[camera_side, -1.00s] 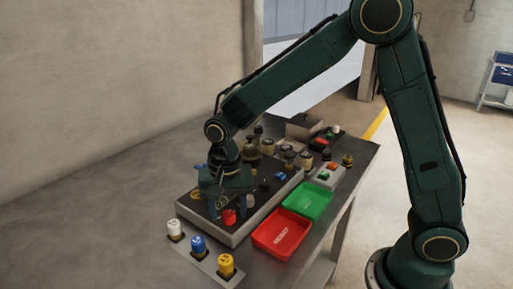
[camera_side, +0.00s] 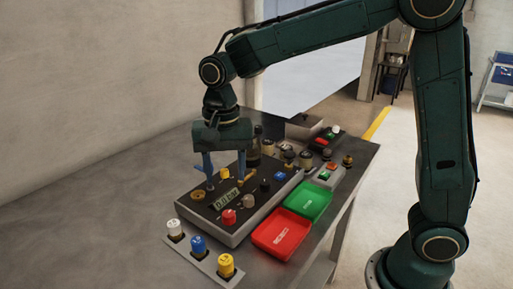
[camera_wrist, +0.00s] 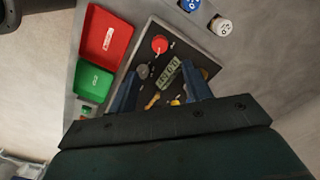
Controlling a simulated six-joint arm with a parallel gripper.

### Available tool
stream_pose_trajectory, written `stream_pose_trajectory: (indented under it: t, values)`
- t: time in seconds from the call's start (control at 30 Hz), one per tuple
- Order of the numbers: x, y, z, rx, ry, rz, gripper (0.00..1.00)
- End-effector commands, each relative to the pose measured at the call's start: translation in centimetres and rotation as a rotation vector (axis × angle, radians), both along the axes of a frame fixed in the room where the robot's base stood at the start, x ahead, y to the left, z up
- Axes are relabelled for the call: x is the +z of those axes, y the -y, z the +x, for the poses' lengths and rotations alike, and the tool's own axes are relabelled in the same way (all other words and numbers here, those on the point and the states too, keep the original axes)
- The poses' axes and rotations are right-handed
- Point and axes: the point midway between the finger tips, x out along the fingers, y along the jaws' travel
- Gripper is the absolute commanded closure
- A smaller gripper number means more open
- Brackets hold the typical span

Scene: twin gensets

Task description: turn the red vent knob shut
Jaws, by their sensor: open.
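The red vent knob (camera_side: 229,217) stands near the front of the dark control panel (camera_side: 240,234). It also shows in the wrist view (camera_wrist: 159,44), uncovered, beyond my fingertips. My gripper (camera_side: 226,186) is open and empty, pointing down over the panel's back left part, behind the red knob and apart from it. In the wrist view my two blue fingers (camera_wrist: 158,74) reach in from below, on either side of a small digital display (camera_wrist: 168,73). I cannot tell the knob's turn angle.
A grey knob (camera_side: 248,201), a yellow knob (camera_side: 225,174) and other controls crowd the panel. White (camera_side: 175,229), blue (camera_side: 198,244) and yellow (camera_side: 226,265) capped pieces stand in front. A red tray (camera_side: 281,234) and a green tray (camera_side: 308,201) lie to the right.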

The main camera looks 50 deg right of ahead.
Motion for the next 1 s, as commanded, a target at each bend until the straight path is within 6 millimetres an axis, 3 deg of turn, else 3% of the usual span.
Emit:
stream_pose_trajectory:
  t: [0.3,0.77,1.0]
  values:
    - [2.9,0.0,0.0,0.000,0.001,0.001,0.51]
    - [3.1,0.1,-0.1,0.003,0.002,0.001,0.51]
    - [4.2,1.2,-1.4,0.052,0.035,0.008,0.51]
